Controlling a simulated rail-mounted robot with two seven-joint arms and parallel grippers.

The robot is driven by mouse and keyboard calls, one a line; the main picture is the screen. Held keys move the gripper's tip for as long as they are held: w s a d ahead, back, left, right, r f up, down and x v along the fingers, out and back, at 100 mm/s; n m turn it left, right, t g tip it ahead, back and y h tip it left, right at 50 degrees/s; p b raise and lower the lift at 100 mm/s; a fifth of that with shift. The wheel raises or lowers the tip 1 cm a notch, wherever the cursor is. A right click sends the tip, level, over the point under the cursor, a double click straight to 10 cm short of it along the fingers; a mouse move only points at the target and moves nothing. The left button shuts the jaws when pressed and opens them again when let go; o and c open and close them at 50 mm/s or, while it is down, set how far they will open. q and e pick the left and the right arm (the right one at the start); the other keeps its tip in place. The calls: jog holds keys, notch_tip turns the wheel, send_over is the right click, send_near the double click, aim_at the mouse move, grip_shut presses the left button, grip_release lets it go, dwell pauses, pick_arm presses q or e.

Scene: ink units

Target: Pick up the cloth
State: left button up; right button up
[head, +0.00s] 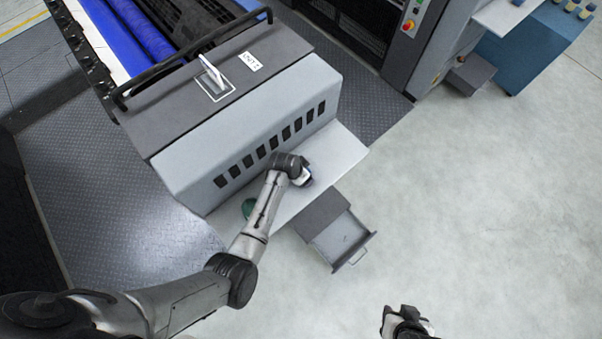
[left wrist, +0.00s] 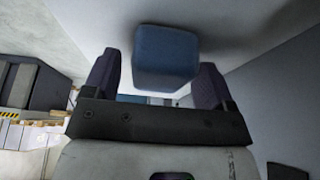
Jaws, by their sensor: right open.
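My left gripper (head: 304,180) is over the pale ledge along the front of the grey machine, and a bit of blue shows at its tip. In the left wrist view its two dark fingers (left wrist: 157,80) stand apart on either side of a rounded blue block-like thing (left wrist: 167,57), with gaps at both sides. I cannot tell whether this is the cloth. A dark green thing (head: 249,208), partly hidden by my left arm, is at the left part of the ledge; it may be the cloth. My right gripper (head: 396,312) is open and empty over the floor at the bottom.
The pale ledge (head: 335,155) runs below the machine's slotted front (head: 250,130). An open grey drawer (head: 342,236) juts out below the ledge. A blue cabinet (head: 535,45) stands at the upper right. The floor (head: 480,200) at the right is clear.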

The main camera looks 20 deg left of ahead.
pick_arm(q)
jog(key=c, duration=0.9)
jog(key=shift+o, duration=0.2)
notch_tip(320, 180, up, 9)
jog(key=shift+f+p, duration=0.1)
jog(key=shift+p, duration=0.75)
jog(key=shift+r, duration=0.65)
